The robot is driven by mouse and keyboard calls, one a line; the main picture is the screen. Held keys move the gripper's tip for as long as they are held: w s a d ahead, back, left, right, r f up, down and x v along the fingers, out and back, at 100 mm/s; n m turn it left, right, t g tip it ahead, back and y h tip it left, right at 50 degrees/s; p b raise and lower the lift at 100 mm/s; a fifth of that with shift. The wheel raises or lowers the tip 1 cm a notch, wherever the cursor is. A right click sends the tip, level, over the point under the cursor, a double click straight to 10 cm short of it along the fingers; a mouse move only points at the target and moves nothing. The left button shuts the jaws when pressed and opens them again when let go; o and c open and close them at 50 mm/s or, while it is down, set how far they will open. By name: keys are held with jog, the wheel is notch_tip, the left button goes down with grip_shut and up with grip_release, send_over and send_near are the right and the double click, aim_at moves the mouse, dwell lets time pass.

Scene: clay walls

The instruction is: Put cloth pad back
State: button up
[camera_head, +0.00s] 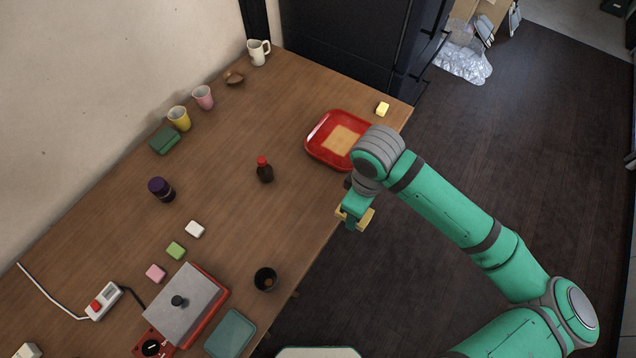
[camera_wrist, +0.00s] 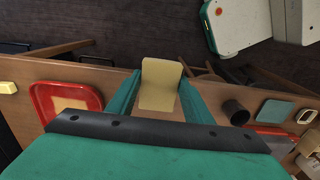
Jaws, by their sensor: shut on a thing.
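A pale yellow, flat pad, which looks like the cloth pad (camera_wrist: 160,84), stands between the two teal fingers of my gripper (camera_wrist: 157,92) in the wrist view. My gripper (camera_head: 354,212) is shut on it. In the head view the pad (camera_head: 367,217) shows partly, with the fingers hiding its middle. My gripper is at the table's right-hand edge, below the red tray (camera_head: 313,147) in the picture and apart from it. A flat tan square (camera_head: 341,139) lies in the tray. My arm hides the tray's right side.
A yellow block (camera_head: 383,109) sits beyond the tray. A dark bottle with a red cap (camera_head: 265,170) stands left of my gripper, and a dark cup (camera_head: 265,279) stands near the edge. Several small blocks and a grey-lidded box (camera_head: 187,302) lie lower left. The table (camera_head: 230,205) is clear around the bottle.

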send_near(320, 200)
jog(key=s+d+r, duration=0.2)
jog(key=s+d, duration=0.1)
jog(key=f, duration=0.1)
jog(key=w+a+f, duration=0.1)
jog(key=a+f, duration=0.1)
jog(key=shift+w+f, duration=0.2)
jog(key=shift+w, duration=0.2)
jog(key=shift+w+a+f, duration=0.4)
jog(key=shift+f, duration=0.2)
jog(key=shift+w+a+f, duration=0.15)
jog(key=shift+f, duration=1.7)
jog(key=shift+f, duration=0.1)
jog(key=o, duration=0.9)
jog(key=shift+o, duration=0.2)
